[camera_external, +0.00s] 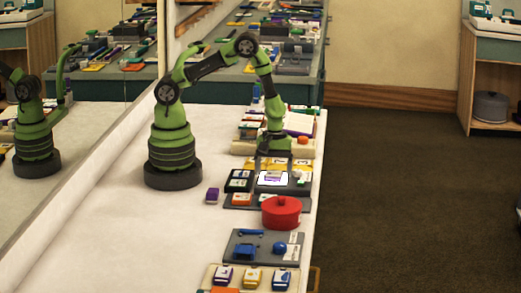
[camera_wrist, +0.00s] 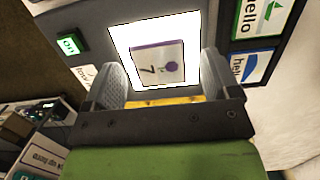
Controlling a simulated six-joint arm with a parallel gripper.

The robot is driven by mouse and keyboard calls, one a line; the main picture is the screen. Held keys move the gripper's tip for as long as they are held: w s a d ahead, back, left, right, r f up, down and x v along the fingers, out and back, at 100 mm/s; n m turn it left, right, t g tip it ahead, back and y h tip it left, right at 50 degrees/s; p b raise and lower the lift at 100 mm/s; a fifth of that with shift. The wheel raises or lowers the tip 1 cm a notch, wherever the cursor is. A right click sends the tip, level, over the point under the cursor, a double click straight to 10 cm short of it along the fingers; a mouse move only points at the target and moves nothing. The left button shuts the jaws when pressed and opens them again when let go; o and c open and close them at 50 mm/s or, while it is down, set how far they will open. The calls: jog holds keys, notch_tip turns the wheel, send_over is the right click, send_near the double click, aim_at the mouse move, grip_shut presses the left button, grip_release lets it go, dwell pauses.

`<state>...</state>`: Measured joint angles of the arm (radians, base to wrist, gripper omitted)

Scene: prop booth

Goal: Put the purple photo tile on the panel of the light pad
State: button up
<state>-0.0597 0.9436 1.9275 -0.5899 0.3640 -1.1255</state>
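The light pad (camera_external: 258,184) lies below my gripper, and its lit white panel (camera_wrist: 125,38) fills the upper middle of the wrist view. In the external view my gripper (camera_external: 274,160) is just above the pad's far side. Another purple block (camera_external: 212,194) lies on the table left of the pad.
Green and blue "hello" cards (camera_wrist: 252,66) lie right of the panel, and a green "on" button (camera_wrist: 68,45) is left. A red pot (camera_external: 281,212) stands in front of the pad. A grey board (camera_external: 240,262) lies nearer. The white table's left side is clear.

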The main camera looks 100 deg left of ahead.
notch_tip(320, 180, up, 10)
jog(key=a, duration=0.1)
jog(key=shift+a, duration=0.25)
dwell(0.4)
jog(key=s+a+r+m+t+y, duration=0.2)
jog(key=s+r+m+t, duration=0.5)
jog(key=s+r+m, duration=0.8)
notch_tip(320, 180, up, 3)
jog(key=m+y, duration=0.1)
jog(key=m, duration=0.6)
jog(key=shift+s+y, duration=0.3)
jog(key=shift+s, duration=0.05)
